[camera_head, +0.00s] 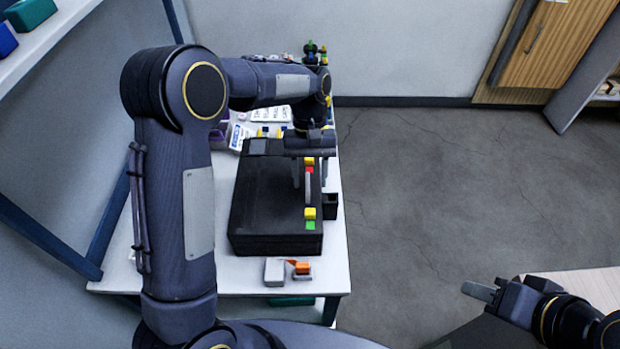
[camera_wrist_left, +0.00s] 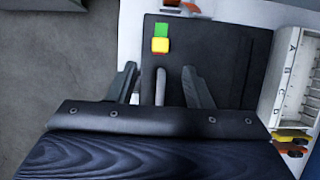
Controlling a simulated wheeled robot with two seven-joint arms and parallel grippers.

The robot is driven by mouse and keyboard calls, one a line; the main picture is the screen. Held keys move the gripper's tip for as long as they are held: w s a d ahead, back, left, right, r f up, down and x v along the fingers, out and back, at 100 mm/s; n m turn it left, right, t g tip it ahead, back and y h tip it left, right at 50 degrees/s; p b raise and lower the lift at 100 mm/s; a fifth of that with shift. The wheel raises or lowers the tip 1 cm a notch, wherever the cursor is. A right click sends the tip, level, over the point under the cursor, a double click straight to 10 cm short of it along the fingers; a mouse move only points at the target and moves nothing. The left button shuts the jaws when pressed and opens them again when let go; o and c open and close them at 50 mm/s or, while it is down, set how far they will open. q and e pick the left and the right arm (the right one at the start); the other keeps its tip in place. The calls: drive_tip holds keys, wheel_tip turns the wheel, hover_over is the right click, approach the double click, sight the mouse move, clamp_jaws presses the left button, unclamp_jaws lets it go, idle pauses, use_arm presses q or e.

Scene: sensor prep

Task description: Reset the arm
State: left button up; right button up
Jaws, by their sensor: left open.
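My left gripper (camera_head: 309,178) is over the right part of a black case (camera_head: 268,215) on a white table. In the left wrist view the left gripper (camera_wrist_left: 158,72) is open, with its fingers apart on either side of the case's grey handle (camera_wrist_left: 160,88). Whether the fingers touch the handle is hard to tell. A yellow and green piece (camera_head: 310,217) sits at the handle's near end, and a yellow and red piece (camera_head: 309,164) at its far end. My right gripper (camera_head: 489,290) is at the lower right, away from the table; its finger gap does not show clearly.
The white table (camera_head: 334,270) carries a grey-white block (camera_head: 275,271) and an orange piece (camera_head: 300,268) at its near edge. A small black box (camera_head: 330,206) stands right of the case. A lettered white rack (camera_wrist_left: 298,85) shows in the wrist view. Open floor (camera_head: 430,190) lies right.

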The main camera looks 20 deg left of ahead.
idle(0.3)
use_arm(q)
drive_tip(key=shift+s+a+r, duration=0.1)
drive_tip(key=shift+a+r, duration=0.05)
drive_tip(key=shift+r, duration=0.2)
drive_tip(key=s+a+r+t+h+p, duration=0.1)
drive_tip(key=s+a+r+t+p, duration=0.1)
drive_tip(key=s+a+r, duration=0.3)
drive_tip(key=s+a+r+t+h+p, duration=0.1)
drive_tip(key=s+r+t+p, duration=0.15)
drive_tip(key=r, duration=0.45)
drive_tip(key=s+r+t+p, duration=0.2)
drive_tip(key=s, duration=0.5)
drive_tip(key=s+a+r+m+t+p, duration=0.1)
drive_tip(key=s+r+t+p, duration=0.1)
drive_tip(key=s, duration=0.5)
drive_tip(key=shift+s+r+m+t+h, duration=0.3)
drive_tip(key=shift+s+r+t, duration=0.15)
drive_tip(key=shift+t, duration=0.2)
